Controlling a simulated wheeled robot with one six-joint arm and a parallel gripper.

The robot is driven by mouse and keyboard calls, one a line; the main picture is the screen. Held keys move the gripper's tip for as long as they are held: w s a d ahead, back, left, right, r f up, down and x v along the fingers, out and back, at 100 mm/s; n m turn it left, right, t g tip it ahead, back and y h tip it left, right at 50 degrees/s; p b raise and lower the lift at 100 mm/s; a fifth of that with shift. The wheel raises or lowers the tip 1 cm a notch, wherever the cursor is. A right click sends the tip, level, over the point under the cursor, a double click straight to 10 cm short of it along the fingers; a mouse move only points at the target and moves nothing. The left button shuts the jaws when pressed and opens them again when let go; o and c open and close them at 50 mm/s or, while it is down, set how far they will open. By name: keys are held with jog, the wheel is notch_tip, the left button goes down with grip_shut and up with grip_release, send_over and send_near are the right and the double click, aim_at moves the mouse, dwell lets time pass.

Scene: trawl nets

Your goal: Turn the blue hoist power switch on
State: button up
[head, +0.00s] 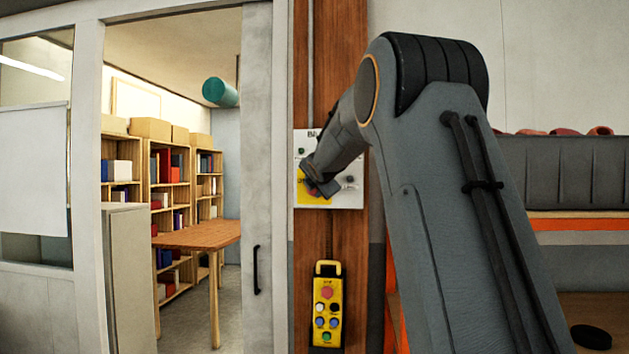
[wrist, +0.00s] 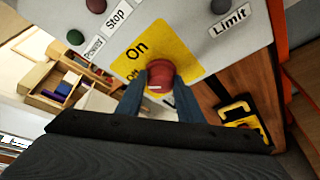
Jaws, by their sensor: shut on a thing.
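The control panel (head: 352,198) is a white plate on a wooden post, with a heading starting "Bl" partly hidden by my arm. In the wrist view it carries a yellow plate (wrist: 182,56) marked "On" and "Off" with a red rotary knob (wrist: 161,74). My gripper (wrist: 161,84) is shut on this knob, one finger on each side. In the head view my gripper (head: 323,188) covers most of the knob and yellow plate. A small pale mark shows on the knob's near side; which label it points at I cannot tell.
"Stop" and "Limit" labels with a dark red button (wrist: 96,6) and a grey one (wrist: 220,6) sit near the knob. A yellow pendant (head: 327,310) hangs below the panel. A sliding door (head: 257,180) and shelved office are left; a grey bin (head: 570,170) is right.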

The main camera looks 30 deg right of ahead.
jog(key=m+t+b, duration=0.1)
jog(key=m, duration=0.1)
jog(key=m+t+b, duration=0.1)
jog(key=m+b, duration=0.1)
jog(key=f+m+t+b, duration=0.1)
jog(key=m+b, duration=0.1)
jog(key=shift+d+m+y, duration=0.25)
jog(key=shift+m+y, duration=0.15)
jog(key=shift+s+r+m+t+b, duration=0.1)
jog(key=shift+m+t+b, duration=0.4)
jog(key=shift+b, duration=0.7)
jog(key=shift+r, duration=0.15)
jog(key=o, duration=0.8)
jog(key=shift+o, duration=1.1)
